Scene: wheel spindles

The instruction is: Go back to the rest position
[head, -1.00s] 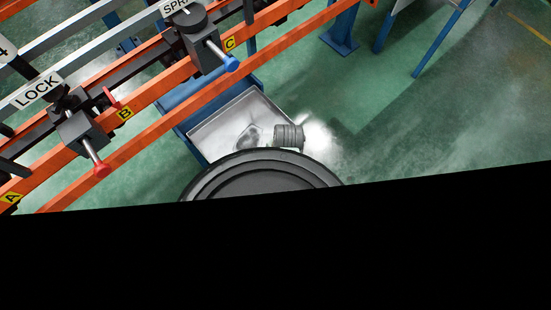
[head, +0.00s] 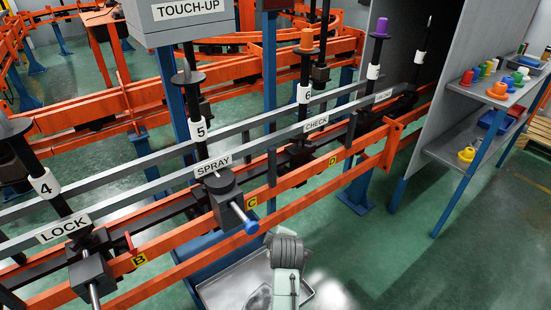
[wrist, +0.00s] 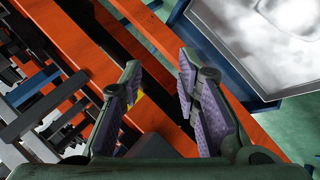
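My gripper (wrist: 158,66) shows in the wrist view with its two purple-padded fingers apart. Nothing is between them. It hangs above the orange rails (wrist: 155,138), with the metal tray (wrist: 268,45) at the upper right. In the head view I cannot make out the fingers. A grey ribbed part with a pale piece below it shows over the tray (head: 235,288); I cannot tell whether it belongs to my arm.
The orange conveyor rail (head: 300,195) runs diagonally with black numbered spindles. A blue-tipped clamp (head: 233,208) sticks out by the SPRAY label (head: 213,166). A shelf with coloured caps (head: 503,92) stands at right. Green floor (head: 400,250) is clear at lower right.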

